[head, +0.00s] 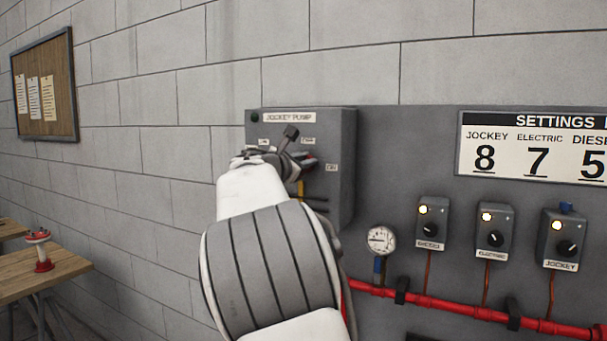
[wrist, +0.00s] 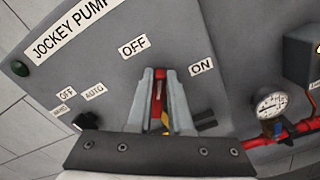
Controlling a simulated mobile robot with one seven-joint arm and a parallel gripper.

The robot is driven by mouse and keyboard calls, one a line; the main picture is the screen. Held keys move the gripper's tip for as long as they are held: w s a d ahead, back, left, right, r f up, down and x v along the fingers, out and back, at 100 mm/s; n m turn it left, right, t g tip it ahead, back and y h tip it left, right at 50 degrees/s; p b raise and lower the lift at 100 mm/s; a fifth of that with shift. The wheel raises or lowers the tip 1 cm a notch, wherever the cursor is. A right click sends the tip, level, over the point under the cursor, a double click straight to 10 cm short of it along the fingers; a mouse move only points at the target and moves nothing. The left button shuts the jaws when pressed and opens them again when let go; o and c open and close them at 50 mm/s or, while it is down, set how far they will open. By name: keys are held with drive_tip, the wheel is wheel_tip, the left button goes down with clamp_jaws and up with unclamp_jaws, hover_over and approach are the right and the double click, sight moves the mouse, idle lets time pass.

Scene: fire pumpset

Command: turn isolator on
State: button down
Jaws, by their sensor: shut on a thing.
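The grey jockey pump panel box (head: 340,128) is on the wall in the head view; it also shows in the wrist view (wrist: 185,30). My gripper (wrist: 160,75) is at its front face. Its two fingers are shut around the red isolator handle (wrist: 159,86), with a yellow part (wrist: 165,120) below it. The handle's tip lies between the OFF label (wrist: 133,46) and the ON label (wrist: 202,67), both just beyond the fingertips. In the head view my gripper (head: 300,160) and hand hide most of the isolator.
A black selector knob (wrist: 86,121) is near the AUTO label, left of my gripper in the wrist view. A pressure gauge (head: 381,240), red pipe (head: 450,305) and several small switch boxes are to the right. A table (head: 45,275) with a red-and-white object stands at left.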

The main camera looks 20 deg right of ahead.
drive_tip(key=m+b, duration=0.3)
drive_tip(key=f+m+b, duration=0.1)
drive_tip(key=m+b, duration=0.2)
drive_tip(key=f+m+b, duration=0.1)
drive_tip(key=m+b, duration=0.1)
drive_tip(key=m, duration=0.1)
drive_tip(key=shift+s+d+b, duration=0.35)
drive_tip(key=shift+s+b, duration=0.05)
drive_tip(key=shift+f+m+b, duration=0.15)
drive_tip(key=shift+m+b, duration=0.7)
drive_tip(key=shift+m, duration=0.25)
drive_tip(key=c, duration=0.8)
unclamp_jaws()
drive_tip(key=shift+s, duration=0.1)
